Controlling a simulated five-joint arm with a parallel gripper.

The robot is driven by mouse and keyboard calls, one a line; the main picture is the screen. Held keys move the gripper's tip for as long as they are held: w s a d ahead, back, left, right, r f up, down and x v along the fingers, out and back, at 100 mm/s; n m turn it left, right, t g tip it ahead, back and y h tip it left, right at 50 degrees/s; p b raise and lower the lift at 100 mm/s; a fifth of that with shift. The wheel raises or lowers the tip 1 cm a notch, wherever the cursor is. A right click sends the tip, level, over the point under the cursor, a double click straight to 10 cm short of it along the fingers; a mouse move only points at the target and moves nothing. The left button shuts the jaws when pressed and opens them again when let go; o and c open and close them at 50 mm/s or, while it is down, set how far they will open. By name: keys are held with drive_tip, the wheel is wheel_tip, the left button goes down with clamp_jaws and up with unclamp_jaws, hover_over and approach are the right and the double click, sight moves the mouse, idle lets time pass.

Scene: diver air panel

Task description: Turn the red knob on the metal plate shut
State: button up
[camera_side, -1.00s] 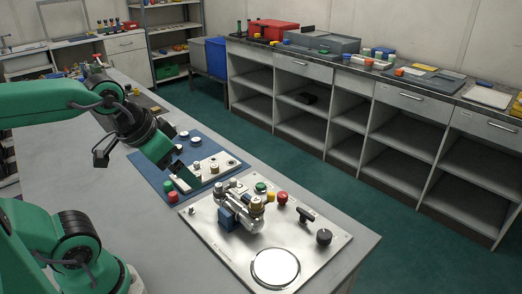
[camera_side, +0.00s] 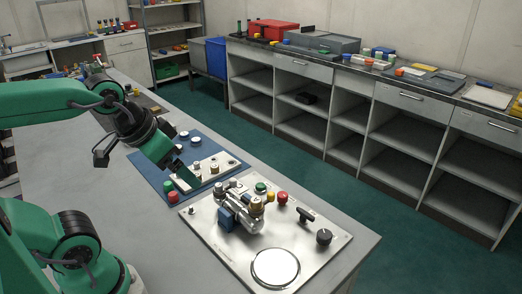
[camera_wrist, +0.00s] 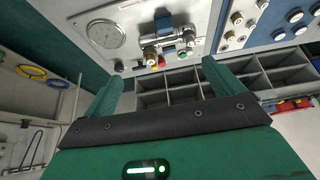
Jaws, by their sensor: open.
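The metal plate (camera_side: 225,245) lies on the bench in the side view, and its underside-up image fills the top of the wrist view (camera_wrist: 75,20). The red knob (camera_side: 282,197) stands on the plate's far side, beside a green knob (camera_side: 261,187). In the wrist view the red knob (camera_wrist: 161,61) shows small, beyond the valve body. My gripper (camera_side: 186,177) is over the blue mat, left of the plate and apart from the red knob. In the wrist view its two green fingers (camera_wrist: 162,83) are spread, with nothing between them.
A shiny valve body with a blue block (camera_side: 229,218) stands on the plate. A black T-handle (camera_side: 305,215), a black knob (camera_side: 323,237) and a round gauge (camera_side: 275,267) are to its right.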

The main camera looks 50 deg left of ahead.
drive_tip(key=shift+w+r, duration=0.1)
drive_tip(key=shift+w, duration=0.1)
drive_tip(key=c, duration=0.7)
drive_tip(key=shift+w+r+n, duration=0.2)
drive_tip(key=shift+w+n, duration=0.1)
drive_tip(key=shift+w, duration=0.35)
drive_tip(key=shift+c, duration=0.6)
drive_tip(key=n+g, duration=0.6)
drive_tip(key=n, duration=0.3)
hover_over(283, 194)
wheel_tip(283, 194, down, 14)
drive_tip(key=shift+f, duration=0.25)
drive_tip(key=shift+f, duration=0.1)
drive_tip(key=shift+f, duration=3.85)
